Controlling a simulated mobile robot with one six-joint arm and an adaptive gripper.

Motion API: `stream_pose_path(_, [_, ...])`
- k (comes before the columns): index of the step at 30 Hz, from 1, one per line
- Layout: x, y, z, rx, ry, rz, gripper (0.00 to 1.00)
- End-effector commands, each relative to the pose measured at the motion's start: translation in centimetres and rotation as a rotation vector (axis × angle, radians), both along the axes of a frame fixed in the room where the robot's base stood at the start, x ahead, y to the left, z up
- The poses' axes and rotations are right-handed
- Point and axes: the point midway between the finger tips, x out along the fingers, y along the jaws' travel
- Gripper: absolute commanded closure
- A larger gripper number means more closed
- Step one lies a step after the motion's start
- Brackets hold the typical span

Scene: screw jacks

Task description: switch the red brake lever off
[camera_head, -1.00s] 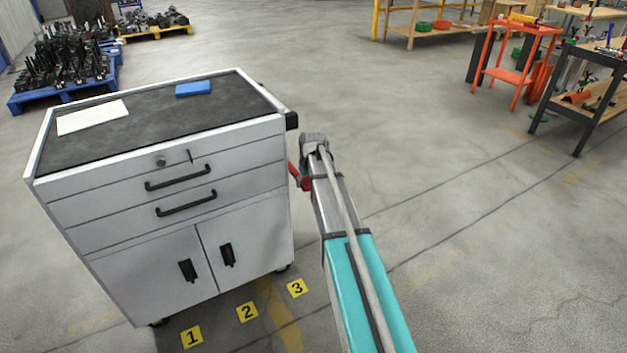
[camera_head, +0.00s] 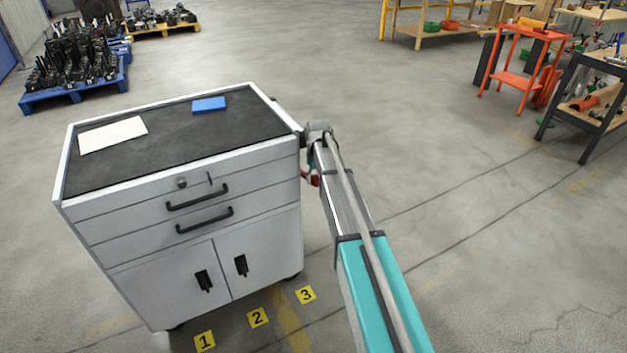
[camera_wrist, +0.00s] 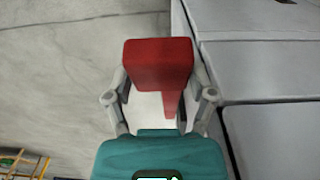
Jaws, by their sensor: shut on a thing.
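The red brake lever (camera_wrist: 158,66) fills the middle of the wrist view as a red block with a narrower red part below it. My gripper (camera_wrist: 160,80) is shut on it, with one grey finger against each side. In the head view only a small red patch of the lever (camera_head: 313,180) shows, beside the right side of the grey cart (camera_head: 140,260). My arm hides most of the gripper there. The lever's pivot is not visible.
The cart's drawer fronts and side stand close to the right of the gripper in the wrist view. A white sheet (camera_head: 112,135) and a blue item (camera_head: 209,105) lie on its top. Floor to the right is clear up to an orange stand (camera_head: 515,80).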

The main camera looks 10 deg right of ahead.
Motion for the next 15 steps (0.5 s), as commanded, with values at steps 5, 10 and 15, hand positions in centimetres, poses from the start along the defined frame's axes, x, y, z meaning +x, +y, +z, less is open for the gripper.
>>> stream_pose_path(5, [0.53,0.62,0.98,0.004,-0.004,0.005,0.90])
stream_pose_path(10, [0.64,0.97,1.10,0.006,-0.005,0.008,0.90])
stream_pose_path(15, [0.65,1.09,1.07,0.006,-0.005,0.010,0.90])
